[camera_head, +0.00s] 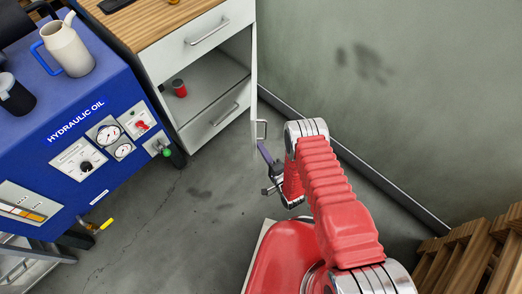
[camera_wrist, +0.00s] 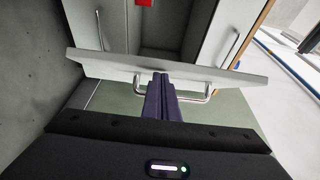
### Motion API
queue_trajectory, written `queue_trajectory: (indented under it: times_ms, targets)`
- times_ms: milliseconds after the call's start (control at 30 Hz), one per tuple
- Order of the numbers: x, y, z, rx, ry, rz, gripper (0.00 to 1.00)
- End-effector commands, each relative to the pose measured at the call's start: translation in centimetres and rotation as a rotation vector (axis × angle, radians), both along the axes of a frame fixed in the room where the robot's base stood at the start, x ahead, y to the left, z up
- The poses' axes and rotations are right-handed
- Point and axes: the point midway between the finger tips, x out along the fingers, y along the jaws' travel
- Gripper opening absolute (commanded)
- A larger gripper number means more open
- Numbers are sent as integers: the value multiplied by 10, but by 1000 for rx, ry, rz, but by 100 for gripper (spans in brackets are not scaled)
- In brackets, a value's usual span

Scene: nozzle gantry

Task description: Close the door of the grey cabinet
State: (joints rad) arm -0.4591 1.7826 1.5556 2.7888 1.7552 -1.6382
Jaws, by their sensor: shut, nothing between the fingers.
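The grey cabinet (camera_head: 165,52) stands at the upper middle of the head view, with a wooden top. Its middle compartment is open and holds a red can (camera_head: 180,88). The door (camera_head: 254,70) stands open at the right side, seen almost edge-on, with a metal handle (camera_head: 262,130) low on it. In the wrist view the door (camera_wrist: 225,76) crosses in front of the compartment, and its handle (camera_wrist: 198,97) is partly hidden by the fingers. My gripper (camera_wrist: 160,76) is shut and empty, its dark fingertips at the door beside the handle; whether they touch is unclear.
A blue hydraulic oil unit (camera_head: 90,110) with gauges stands at the left, bearing a jug (camera_head: 68,48) and a dark cup (camera_head: 14,95). A wall (camera_head: 390,90) is close at the right. Wooden pallets (camera_head: 480,255) lie lower right. Floor before the cabinet is clear.

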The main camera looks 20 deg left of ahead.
Motion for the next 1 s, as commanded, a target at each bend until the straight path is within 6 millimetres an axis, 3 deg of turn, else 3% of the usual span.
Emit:
queue_trajectory:
  times_ms: [567,1000]
  targets:
    - [-12,7,0,-1,1,25,0]
    - [-52,-42,-1,-1,3,20,0]
